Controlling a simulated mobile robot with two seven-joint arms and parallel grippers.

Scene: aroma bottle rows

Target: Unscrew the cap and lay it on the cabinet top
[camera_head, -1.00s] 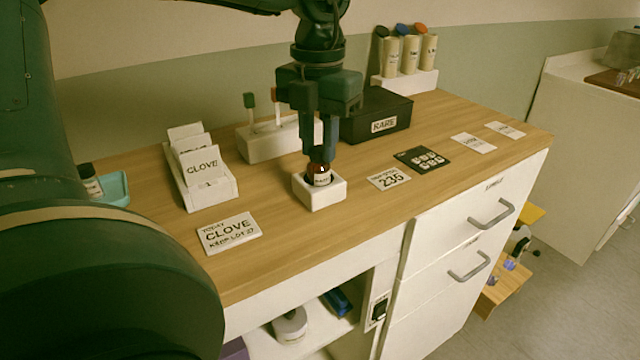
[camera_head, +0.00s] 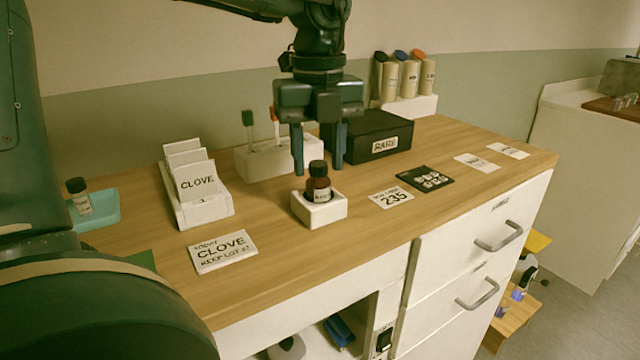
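A small brown bottle (camera_head: 318,189) with a white label stands upright in a white block holder (camera_head: 320,211) on the wooden cabinet top (camera_head: 290,255). Its black cap (camera_head: 317,168) is on it. My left gripper (camera_head: 319,172) is open, its two fingers apart and empty. The fingers hang just behind and above the bottle, one to each side in the picture, and do not appear to touch it. My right gripper is not in view.
A CLOVE card (camera_head: 222,251) lies left of the holder, near a card rack (camera_head: 205,205). A 235 card (camera_head: 391,198) and a black card (camera_head: 425,179) lie right. A black RARE box (camera_head: 379,137) and a white stand (camera_head: 262,160) are behind. Bare wood lies in front.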

